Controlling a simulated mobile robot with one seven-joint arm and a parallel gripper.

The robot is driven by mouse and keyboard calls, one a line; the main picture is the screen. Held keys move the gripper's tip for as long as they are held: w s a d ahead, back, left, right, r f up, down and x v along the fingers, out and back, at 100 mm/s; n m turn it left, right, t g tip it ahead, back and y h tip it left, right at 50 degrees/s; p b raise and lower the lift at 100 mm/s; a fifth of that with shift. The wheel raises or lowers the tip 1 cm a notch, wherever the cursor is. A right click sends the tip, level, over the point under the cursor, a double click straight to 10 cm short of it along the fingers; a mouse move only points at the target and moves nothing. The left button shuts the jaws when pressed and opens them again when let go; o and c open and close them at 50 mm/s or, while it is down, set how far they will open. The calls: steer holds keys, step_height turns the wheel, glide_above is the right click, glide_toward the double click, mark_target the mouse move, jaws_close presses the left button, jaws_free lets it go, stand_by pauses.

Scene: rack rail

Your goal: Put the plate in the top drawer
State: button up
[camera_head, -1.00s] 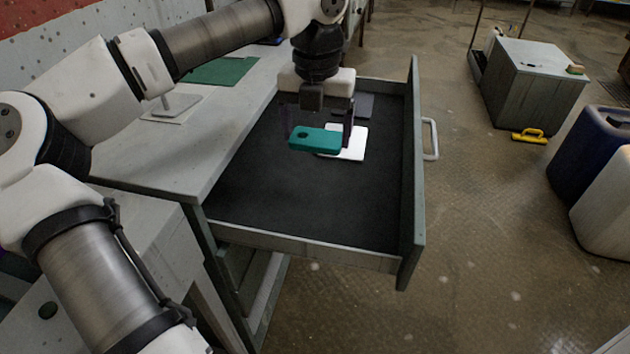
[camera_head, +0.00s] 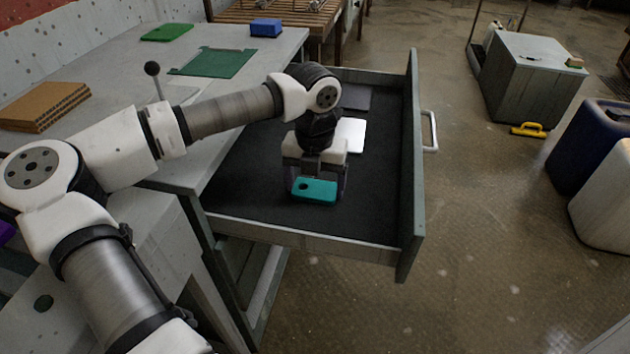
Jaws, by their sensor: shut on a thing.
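The plate is a small teal block with a dark round hole (camera_head: 316,190), held in my gripper (camera_head: 317,184). My gripper is shut on it, pointing down, with a finger at each side. The plate is over the front part of the open top drawer (camera_head: 370,220), which has a dark lining. It looks low, near the drawer floor; I cannot tell whether it touches it. My arm hides part of the drawer's left and back.
A white plate (camera_head: 350,135) and a dark grey plate (camera_head: 355,98) lie farther back in the drawer. The drawer's front panel with a white handle (camera_head: 430,131) stands on the right. The bench top (camera_head: 120,60) on the left holds a green mat (camera_head: 215,63) and cardboard (camera_head: 43,107).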

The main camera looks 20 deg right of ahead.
mark_target(315, 189)
steer(key=shift+f, duration=0.15)
steer(key=o, duration=1)
steer(key=shift+r, duration=0.2)
step_height(315, 189, up, 12)
steer(key=shift+r+p, duration=0.1)
steer(key=shift+p, duration=0.2)
